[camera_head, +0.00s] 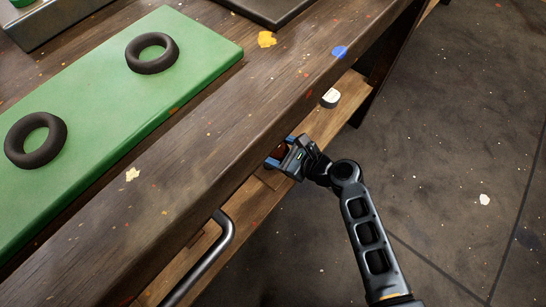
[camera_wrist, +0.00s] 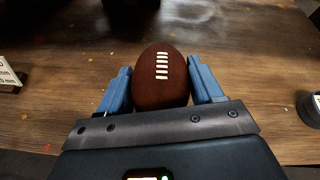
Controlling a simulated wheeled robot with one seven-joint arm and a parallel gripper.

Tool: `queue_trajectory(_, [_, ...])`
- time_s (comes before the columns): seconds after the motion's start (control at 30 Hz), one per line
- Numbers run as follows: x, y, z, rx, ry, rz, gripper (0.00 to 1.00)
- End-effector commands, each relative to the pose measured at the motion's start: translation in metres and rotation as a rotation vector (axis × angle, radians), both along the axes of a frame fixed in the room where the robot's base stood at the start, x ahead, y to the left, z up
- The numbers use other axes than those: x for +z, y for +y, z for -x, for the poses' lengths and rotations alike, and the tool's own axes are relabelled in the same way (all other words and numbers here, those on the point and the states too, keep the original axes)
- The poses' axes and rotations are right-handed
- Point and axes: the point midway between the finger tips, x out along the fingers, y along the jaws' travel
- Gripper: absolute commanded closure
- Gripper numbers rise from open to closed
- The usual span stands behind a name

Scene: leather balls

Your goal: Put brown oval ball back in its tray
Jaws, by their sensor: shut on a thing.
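The brown oval ball (camera_wrist: 160,88) with white laces stands between the two blue fingers of my gripper (camera_wrist: 160,72) in the wrist view. My gripper is shut on it, with a finger on each side. In the head view, my gripper (camera_head: 282,152) is at the front edge of the workbench, over the lower shelf level. Only a small brown part of the ball (camera_head: 278,151) shows there between the fingers; the bench edge and gripper hide the rest. I cannot tell which thing is the ball's tray; a dark flat tray-like piece (camera_head: 268,8) lies at the top of the head view.
A green board (camera_head: 92,128) with two black rings (camera_head: 152,53) lies on the workbench top (camera_head: 215,115). A metal handle (camera_head: 205,262) juts from the bench front. A white-topped round thing (camera_head: 330,98) sits on the lower shelf (camera_head: 345,90). Open floor (camera_head: 450,150) lies right.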

Motion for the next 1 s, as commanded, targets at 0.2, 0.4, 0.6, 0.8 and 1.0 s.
queue_trajectory(0.2, [-0.010,0.009,-0.004,0.000,0.000,0.000,0.73])
queue_trajectory(0.4, [-0.038,0.009,-0.004,0.001,0.001,0.001,0.73])
queue_trajectory(0.6, [-0.046,0.008,-0.004,-0.001,0.000,0.000,0.73])
queue_trajectory(0.8, [-0.046,0.008,-0.004,-0.001,0.000,0.000,0.73])
queue_trajectory(1.0, [-0.049,0.008,-0.004,-0.001,-0.001,0.001,0.30])
